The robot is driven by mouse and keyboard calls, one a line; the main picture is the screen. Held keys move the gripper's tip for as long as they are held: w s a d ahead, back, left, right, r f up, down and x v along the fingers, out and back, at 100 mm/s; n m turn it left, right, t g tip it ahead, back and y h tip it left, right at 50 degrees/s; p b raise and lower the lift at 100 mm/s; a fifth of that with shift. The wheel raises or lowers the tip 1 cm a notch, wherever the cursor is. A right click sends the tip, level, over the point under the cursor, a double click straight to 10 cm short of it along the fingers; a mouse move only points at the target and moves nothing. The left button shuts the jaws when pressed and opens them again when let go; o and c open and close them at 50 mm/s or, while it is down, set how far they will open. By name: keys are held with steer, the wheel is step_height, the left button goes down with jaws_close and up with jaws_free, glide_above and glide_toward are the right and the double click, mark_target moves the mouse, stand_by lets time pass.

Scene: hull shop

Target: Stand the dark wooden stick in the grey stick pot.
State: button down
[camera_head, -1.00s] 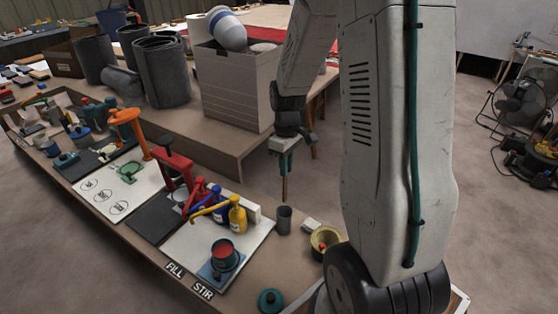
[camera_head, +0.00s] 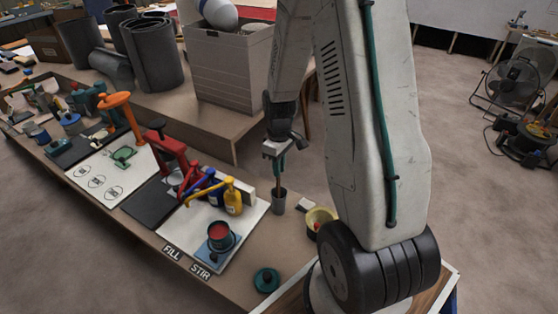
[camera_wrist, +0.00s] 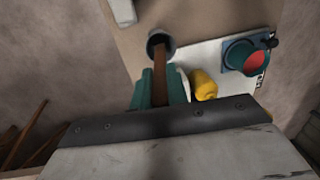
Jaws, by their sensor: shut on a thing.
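The dark wooden stick (camera_head: 278,183) hangs upright below my gripper (camera_head: 277,160). The gripper is shut on its upper part. The stick's lower end is at the mouth of the grey stick pot (camera_head: 278,203) and appears to be inside it. In the wrist view the brown stick (camera_wrist: 160,80) runs from between the green fingertips (camera_wrist: 159,88) to the dark opening of the pot (camera_wrist: 152,40). Its tip is not visible, so I cannot tell how deep it sits.
A yellow bottle (camera_head: 233,196) and a blue bottle stand left of the pot on a white board. A yellow bowl-like item (camera_head: 320,218) is right of it. A red-filled cup (camera_head: 220,236) and a green lid (camera_head: 267,280) are nearer. A large grey box (camera_head: 230,70) stands behind.

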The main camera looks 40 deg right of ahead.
mark_target(279, 185)
steer(key=shift+f, duration=2.6)
steer(key=c, duration=0.5)
jaws_free()
steer(key=shift+r, duration=5.05)
